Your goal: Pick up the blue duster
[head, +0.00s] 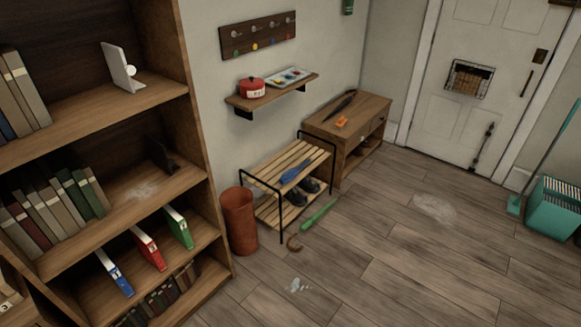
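A blue item that looks like the duster (296,171) lies on the top slats of a wooden shoe rack (311,153) with a black frame. It lies slantwise near the rack's front edge, with nothing on top of it. Neither of my grippers shows in the head view.
Dark shoes (297,196) sit on the rack's lower shelf. A brown bin (239,220) stands left of the rack. A green umbrella-like object (320,213) lies on the floor before it. A bookcase (190,150) fills the left. The wooden floor at centre right is mostly clear.

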